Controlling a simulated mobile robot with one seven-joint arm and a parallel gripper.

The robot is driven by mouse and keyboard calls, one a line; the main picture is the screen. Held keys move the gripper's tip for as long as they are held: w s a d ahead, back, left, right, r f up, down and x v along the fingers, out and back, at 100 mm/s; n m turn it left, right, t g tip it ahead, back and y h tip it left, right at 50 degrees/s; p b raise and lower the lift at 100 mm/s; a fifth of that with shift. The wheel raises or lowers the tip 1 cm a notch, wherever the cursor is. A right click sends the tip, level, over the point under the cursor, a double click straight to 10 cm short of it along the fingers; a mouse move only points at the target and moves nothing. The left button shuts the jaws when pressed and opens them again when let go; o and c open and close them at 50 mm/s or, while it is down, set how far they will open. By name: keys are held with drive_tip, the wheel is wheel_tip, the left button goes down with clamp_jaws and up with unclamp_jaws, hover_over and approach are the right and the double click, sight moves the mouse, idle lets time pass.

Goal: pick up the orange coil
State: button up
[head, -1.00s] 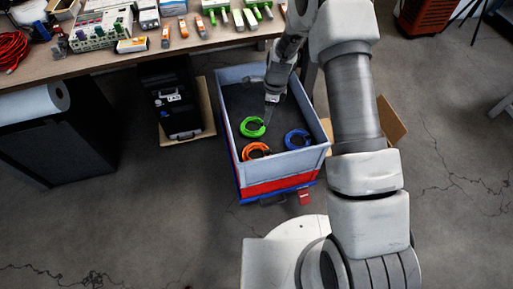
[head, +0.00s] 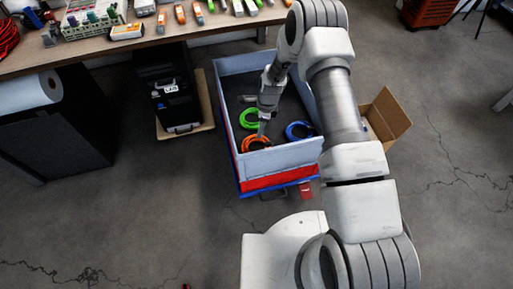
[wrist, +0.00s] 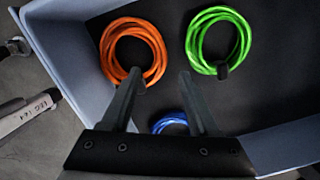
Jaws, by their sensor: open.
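The orange coil (wrist: 133,50) lies on the dark floor of a grey-blue bin, near a side wall in the wrist view. In the head view the orange coil (head: 248,142) is at the bin's near left corner, partly hidden by my gripper. My gripper (wrist: 157,80) is open and empty. In the wrist view one fingertip overlaps the lower edge of the orange coil and the other is to its right. In the head view my gripper (head: 262,135) reaches down into the bin over the coil. I cannot tell whether it touches the coil.
The bin (head: 236,92) also holds a green coil (wrist: 219,40) and a blue coil (wrist: 171,124). Its walls stand around the coils. A workbench (head: 150,38) with devices is behind, a black case (head: 172,98) left, and an open cardboard box (head: 388,113) right.

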drive_tip(key=f+b, duration=0.1)
drive_tip(key=f, duration=0.1)
drive_tip(key=a+f+b, duration=0.1)
drive_tip(key=f, duration=0.2)
drive_tip(key=shift+w, duration=0.1)
drive_tip(key=shift+r, duration=0.1)
clamp_jaws()
